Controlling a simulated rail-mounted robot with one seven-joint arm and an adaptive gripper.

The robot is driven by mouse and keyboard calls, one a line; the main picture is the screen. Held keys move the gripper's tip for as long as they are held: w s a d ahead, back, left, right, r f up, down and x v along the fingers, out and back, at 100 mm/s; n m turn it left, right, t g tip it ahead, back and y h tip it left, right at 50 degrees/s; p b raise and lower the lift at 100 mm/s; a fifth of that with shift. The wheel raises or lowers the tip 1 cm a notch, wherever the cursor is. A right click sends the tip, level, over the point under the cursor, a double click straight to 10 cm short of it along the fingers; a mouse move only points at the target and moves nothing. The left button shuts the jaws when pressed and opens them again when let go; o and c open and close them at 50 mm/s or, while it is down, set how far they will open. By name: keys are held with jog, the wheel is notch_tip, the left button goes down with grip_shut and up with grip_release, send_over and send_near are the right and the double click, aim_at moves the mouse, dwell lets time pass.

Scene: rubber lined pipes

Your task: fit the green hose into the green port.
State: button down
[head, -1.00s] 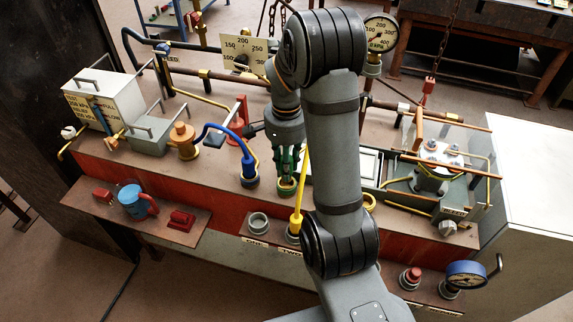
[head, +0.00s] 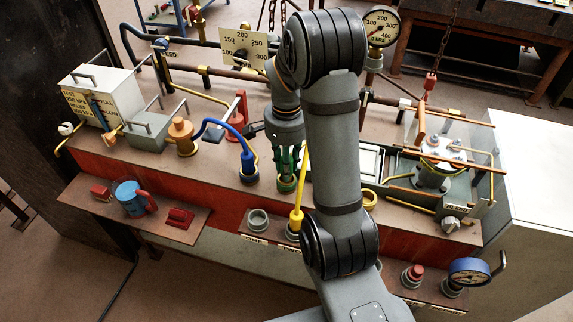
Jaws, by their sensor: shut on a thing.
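My gripper (head: 287,158) points down near the middle of the bench, with its dark fingers around the green hose (head: 285,163). It is shut on the hose. The green port (head: 286,184) is a short green-ringed collar on the bench, directly below the fingers in this view. The lower end of the hose is at or just above the port's mouth; I cannot tell whether it is inside. My fingers and forearm hide part of the hose.
The blue hose (head: 216,124) runs to the blue port (head: 249,177) just left. The yellow hose (head: 301,190) stands close on the right, down to port two. An empty grey port (head: 258,221) is in front. A red valve stand (head: 237,115) is behind left.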

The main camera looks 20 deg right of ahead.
jog(key=shift+f+b, duration=0.8)
jog(key=shift+f, duration=0.1)
jog(key=c, duration=1.3)
grip_release()
jog(key=shift+c, duration=0.2)
jog(key=shift+r, duration=0.15)
notch_tip(320, 180, up, 12)
jog(key=shift+f, duration=0.1)
